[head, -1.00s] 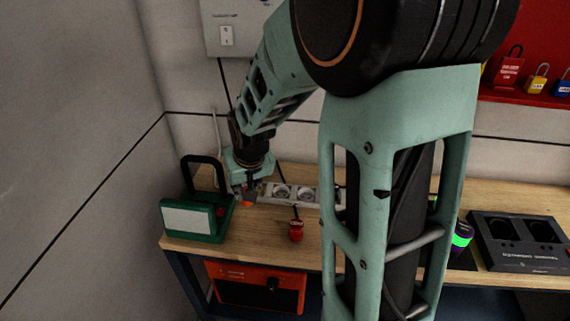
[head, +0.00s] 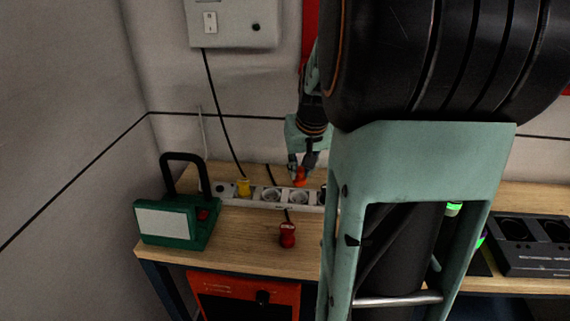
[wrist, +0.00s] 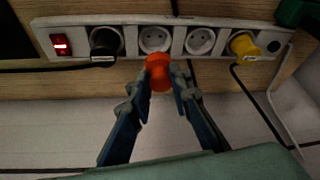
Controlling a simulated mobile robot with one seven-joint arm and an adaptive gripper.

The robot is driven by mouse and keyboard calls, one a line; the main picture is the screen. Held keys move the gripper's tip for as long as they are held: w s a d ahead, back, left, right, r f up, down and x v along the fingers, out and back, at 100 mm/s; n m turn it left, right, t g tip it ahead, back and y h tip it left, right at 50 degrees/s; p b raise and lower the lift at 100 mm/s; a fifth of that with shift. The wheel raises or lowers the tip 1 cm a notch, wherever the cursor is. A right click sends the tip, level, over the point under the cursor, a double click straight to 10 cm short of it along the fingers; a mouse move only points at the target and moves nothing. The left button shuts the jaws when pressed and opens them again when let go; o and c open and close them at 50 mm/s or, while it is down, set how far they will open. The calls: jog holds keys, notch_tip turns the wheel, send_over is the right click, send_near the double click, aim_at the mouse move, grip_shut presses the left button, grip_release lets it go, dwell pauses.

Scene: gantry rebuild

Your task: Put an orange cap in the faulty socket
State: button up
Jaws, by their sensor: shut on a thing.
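My gripper (wrist: 160,80) is shut on an orange cap (wrist: 158,66). In the wrist view the cap overlaps the near edge of the white socket strip (wrist: 128,24), just below the left empty socket (wrist: 154,39). A second empty socket (wrist: 200,41) lies to its right. A black plug (wrist: 104,43) and a yellow plug (wrist: 243,46) fill sockets on either side. In the head view my gripper (head: 302,167) holds the cap (head: 300,178) above the strip (head: 257,195). The cap appears apart from the sockets. I cannot tell which socket is faulty.
A lit red switch (wrist: 60,44) is at the strip's end. A green lamp (head: 175,222) stands left on the wooden bench (head: 235,248); a red cylindrical object (head: 287,235) stands in front. A black cable (head: 224,110) hangs from the wall box (head: 232,22). My arm hides the right.

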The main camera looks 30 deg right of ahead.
aim_at(301, 184)
jog(key=shift+f+b, duration=1.7)
jog(key=shift+f, duration=0.9)
jog(key=shift+f+b, duration=0.55)
jog(key=o, duration=0.5)
jog(key=shift+c, duration=0.2)
jog(key=shift+o, duration=0.8)
jog(key=shift+r, duration=0.2)
jog(key=p+v, duration=0.6)
jog(key=v, duration=0.4)
jog(key=shift+s+r+p, duration=0.2)
jog(key=shift+r+p, duration=0.05)
jog(key=shift+p, duration=0.1)
